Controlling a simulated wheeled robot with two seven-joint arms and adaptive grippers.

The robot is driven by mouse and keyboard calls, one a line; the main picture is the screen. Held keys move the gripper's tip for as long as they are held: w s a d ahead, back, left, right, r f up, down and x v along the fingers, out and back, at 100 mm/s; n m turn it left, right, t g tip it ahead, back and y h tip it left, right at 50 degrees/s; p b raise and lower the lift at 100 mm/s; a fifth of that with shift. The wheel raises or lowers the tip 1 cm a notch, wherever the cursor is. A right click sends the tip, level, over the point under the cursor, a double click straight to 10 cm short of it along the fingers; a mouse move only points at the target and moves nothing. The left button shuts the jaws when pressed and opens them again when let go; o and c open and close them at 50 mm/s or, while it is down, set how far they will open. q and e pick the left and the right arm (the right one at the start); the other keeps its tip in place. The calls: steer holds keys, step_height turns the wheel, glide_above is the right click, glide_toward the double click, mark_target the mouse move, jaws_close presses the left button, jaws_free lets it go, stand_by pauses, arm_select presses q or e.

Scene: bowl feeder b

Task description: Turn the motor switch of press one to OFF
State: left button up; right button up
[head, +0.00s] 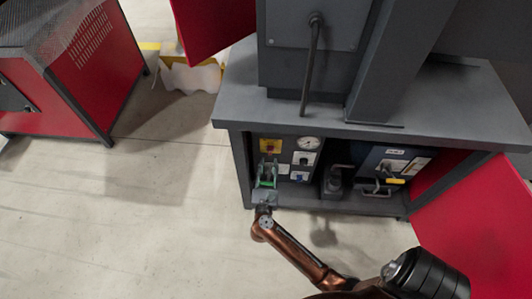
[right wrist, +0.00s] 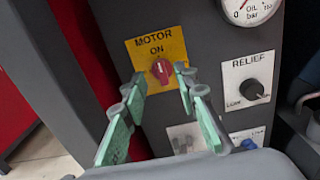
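The motor switch (right wrist: 161,70) is a red knob with a pale mark on a yellow plate (right wrist: 176,45) that reads MOTOR and ON. The mark points roughly up toward ON. In the head view the yellow plate (head: 270,145) sits at the left of the panel under the press top. My right gripper (head: 267,172) reaches up to the panel just below the plate. In the right wrist view its two green-padded fingers (right wrist: 160,84) are apart and empty, one on each side of the knob in the picture. I cannot tell whether they touch it. My left gripper is not in view.
A gauge (head: 308,143) marked OIL and a black RELIEF knob (right wrist: 252,89) are right of the switch. A blue knob (right wrist: 248,145) is lower. The frame post (head: 240,168) stands close left. A red door (head: 475,220) hangs open at right. The floor in front is clear.

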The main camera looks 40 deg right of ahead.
mark_target(270, 152)
steer(key=b+x, duration=0.1)
steer(key=x, duration=0.4)
steer(key=shift+f+b, duration=0.15)
steer(key=shift+b, duration=0.15)
steer(key=shift+w+d, duration=0.35)
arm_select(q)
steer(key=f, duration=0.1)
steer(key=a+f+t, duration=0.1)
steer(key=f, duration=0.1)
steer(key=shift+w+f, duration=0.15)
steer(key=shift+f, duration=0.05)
arm_select(e)
steer(key=shift+c, duration=0.2)
jaws_close()
